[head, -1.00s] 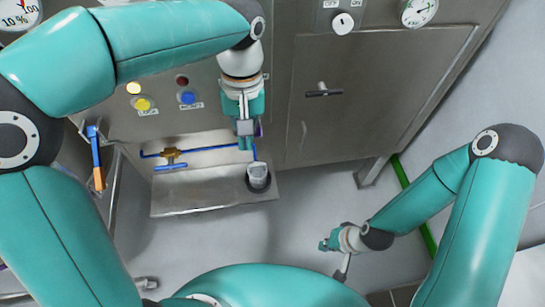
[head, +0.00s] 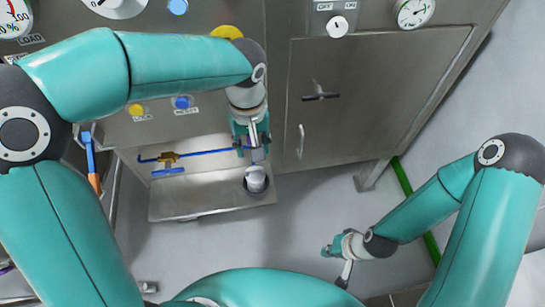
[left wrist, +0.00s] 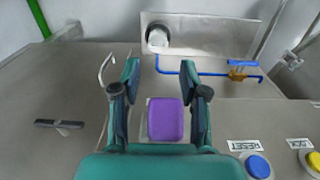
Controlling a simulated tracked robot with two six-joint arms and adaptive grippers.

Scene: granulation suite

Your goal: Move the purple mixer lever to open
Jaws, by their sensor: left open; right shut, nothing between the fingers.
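The purple mixer lever (left wrist: 165,119) shows as a rounded purple block in the left wrist view, low on the grey cabinet face. My left gripper (left wrist: 160,80) is open, with one finger on each side of the lever in that view. I cannot tell whether either finger touches it. In the head view my left gripper (head: 254,150) is in front of the cabinet, just above the cup on the tray, and mostly hides the lever. My right gripper (head: 332,250) is shut and empty, low over the floor and away from the cabinet.
A steel tray (head: 180,200) with a cup-like fitting (head: 256,180) projects below the left gripper. A blue pipe with a brass valve (head: 168,158) runs beside it. Yellow (head: 137,110) and blue (head: 182,103) buttons are left.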

